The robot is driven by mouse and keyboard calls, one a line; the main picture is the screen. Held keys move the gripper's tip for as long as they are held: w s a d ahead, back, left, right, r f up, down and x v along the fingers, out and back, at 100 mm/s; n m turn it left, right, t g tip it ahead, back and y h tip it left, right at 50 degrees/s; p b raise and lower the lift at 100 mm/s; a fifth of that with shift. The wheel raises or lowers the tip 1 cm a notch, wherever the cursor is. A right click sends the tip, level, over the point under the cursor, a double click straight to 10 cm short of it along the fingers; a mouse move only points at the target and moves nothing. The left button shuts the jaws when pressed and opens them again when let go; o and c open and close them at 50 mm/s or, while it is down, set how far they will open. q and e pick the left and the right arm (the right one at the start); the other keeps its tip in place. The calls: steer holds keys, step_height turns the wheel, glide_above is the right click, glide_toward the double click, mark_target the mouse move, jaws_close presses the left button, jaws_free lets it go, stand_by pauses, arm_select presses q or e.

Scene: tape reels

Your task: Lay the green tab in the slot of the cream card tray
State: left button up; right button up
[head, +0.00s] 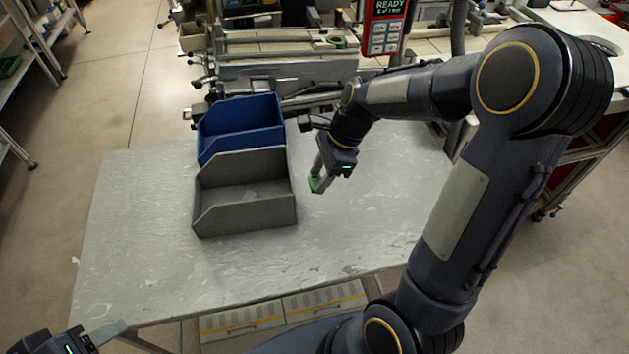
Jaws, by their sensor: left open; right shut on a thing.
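My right gripper (318,183) is shut on a small green tab (314,184). It holds the tab over the table, just right of the grey bin, pointing down. The fingers hide part of the tab, and I cannot tell whether it touches the table. My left gripper (58,344) shows only in part at the bottom left corner, away from the table's middle; its fingertips are not clear. I cannot make out a cream card tray or its slot in this view.
A grey open bin (246,213) stands on the light grey table (150,265), with a blue bin (240,117) behind it. Machinery (285,75) stands beyond the table's far edge. The table's left and front parts are clear. My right arm covers its right side.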

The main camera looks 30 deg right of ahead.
mark_target(318, 175)
steer(key=w+f, duration=0.1)
steer(key=f, duration=0.1)
steer(key=w+d+f, duration=0.1)
steer(key=w+f, duration=0.1)
steer(key=w+d+f, duration=0.1)
steer(key=f, duration=0.1)
steer(key=shift+w, duration=0.15)
steer(key=shift+f, duration=1.45)
steer(key=shift+a, duration=0.1)
steer(key=shift+f, duration=0.2)
steer(key=o, duration=1)
